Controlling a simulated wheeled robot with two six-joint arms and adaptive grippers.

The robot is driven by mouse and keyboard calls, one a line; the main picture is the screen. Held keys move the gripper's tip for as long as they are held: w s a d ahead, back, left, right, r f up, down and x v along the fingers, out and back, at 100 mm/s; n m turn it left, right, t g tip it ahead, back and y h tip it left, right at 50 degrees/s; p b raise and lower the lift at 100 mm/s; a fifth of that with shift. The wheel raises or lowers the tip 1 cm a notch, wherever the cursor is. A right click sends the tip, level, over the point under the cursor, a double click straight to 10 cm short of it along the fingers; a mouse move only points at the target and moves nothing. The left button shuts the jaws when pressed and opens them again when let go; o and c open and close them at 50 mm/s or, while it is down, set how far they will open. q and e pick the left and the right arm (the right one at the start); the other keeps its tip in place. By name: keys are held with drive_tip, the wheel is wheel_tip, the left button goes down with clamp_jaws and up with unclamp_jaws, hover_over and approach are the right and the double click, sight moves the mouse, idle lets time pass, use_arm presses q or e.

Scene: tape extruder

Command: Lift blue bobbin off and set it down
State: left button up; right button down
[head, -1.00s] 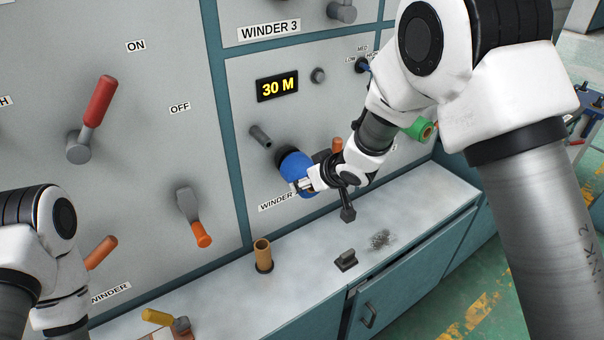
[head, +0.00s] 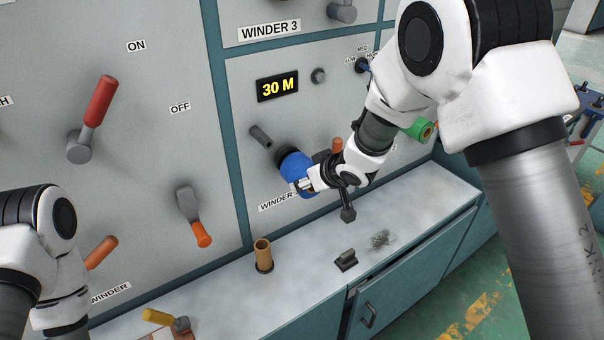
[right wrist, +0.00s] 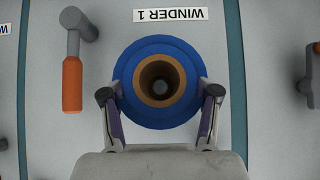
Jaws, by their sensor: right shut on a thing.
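The blue bobbin (head: 298,167) is at the winder panel, below and right of the 30 M display. In the right wrist view the bobbin (right wrist: 159,49) is seen end-on, a blue ring around a tan core with a dark spindle end inside. My right gripper (head: 304,185) is shut on the bobbin, one finger on each side; it also shows in the right wrist view (right wrist: 160,92). I cannot tell how far along its spindle the bobbin sits. My left arm is at the lower left of the head view, its gripper out of frame.
A tan tube (head: 263,254) stands upright on the grey ledge (head: 310,260). A dark clip-like block (head: 346,260) and a tangled grey heap (head: 380,239) lie to its right. An orange-handled lever (right wrist: 72,75) is beside the bobbin. A green spool (head: 419,129) is farther right.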

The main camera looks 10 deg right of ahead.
drive_tip(key=shift+s, duration=0.1)
drive_tip(key=s+d+b, duration=0.3)
drive_tip(key=s+b, duration=0.1)
drive_tip(key=s, duration=0.5)
drive_tip(key=shift+d, duration=0.2)
idle(1.6)
